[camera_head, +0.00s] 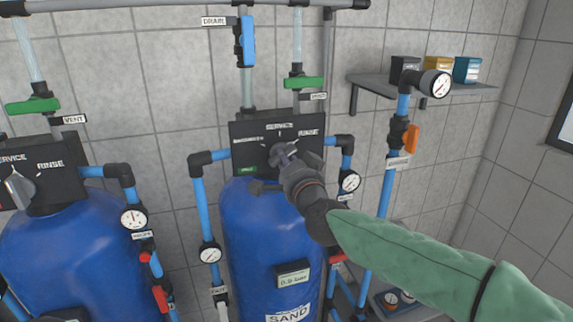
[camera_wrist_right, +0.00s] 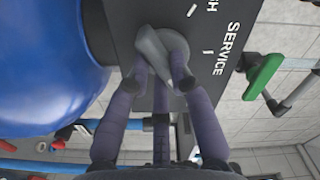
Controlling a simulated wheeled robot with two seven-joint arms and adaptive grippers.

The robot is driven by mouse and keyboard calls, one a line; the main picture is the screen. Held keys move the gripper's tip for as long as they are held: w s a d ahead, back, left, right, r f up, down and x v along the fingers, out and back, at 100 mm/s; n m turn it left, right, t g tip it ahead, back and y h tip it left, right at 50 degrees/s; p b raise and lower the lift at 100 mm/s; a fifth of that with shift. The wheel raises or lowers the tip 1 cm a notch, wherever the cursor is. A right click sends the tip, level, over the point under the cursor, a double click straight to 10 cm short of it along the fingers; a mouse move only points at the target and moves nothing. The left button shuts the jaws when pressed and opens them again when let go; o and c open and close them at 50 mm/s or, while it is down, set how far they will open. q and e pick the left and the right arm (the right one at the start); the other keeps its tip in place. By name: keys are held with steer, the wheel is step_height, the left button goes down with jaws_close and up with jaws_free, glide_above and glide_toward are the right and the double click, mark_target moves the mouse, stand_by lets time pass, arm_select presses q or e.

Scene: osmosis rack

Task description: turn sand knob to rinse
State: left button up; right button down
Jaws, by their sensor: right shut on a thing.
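The sand tank (camera_head: 262,215) is a blue vessel labelled SAND, with a black control head (camera_head: 240,135) on top. The head's panel is marked SERVICE at the top middle and RINSE (camera_head: 308,132) at the right. The grey sand knob (camera_head: 281,150) is on that panel, mostly behind my right gripper (camera_head: 284,160). In the right wrist view the knob (camera_wrist_right: 158,50) sits between the two fingers of my right gripper (camera_wrist_right: 162,80), which is shut on it. The SERVICE label (camera_wrist_right: 226,48) is beside it there. The knob's exact pointing is hard to tell. My left gripper is not in view.
A second blue tank (camera_head: 70,255) with its own knob (camera_head: 18,188) stands at the left. Blue pipes, gauges (camera_head: 349,182) and green valve handles (camera_head: 304,83) surround the sand head. A wall shelf (camera_head: 465,92) with boxes is at the upper right.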

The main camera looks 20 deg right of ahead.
stand_by(0.4)
steer(key=c, duration=1.1)
jaws_free()
steer(key=shift+s, duration=0.1)
steer(key=s, duration=1.1)
steer(key=shift+s+d, duration=0.2)
steer(key=shift+s, duration=0.2)
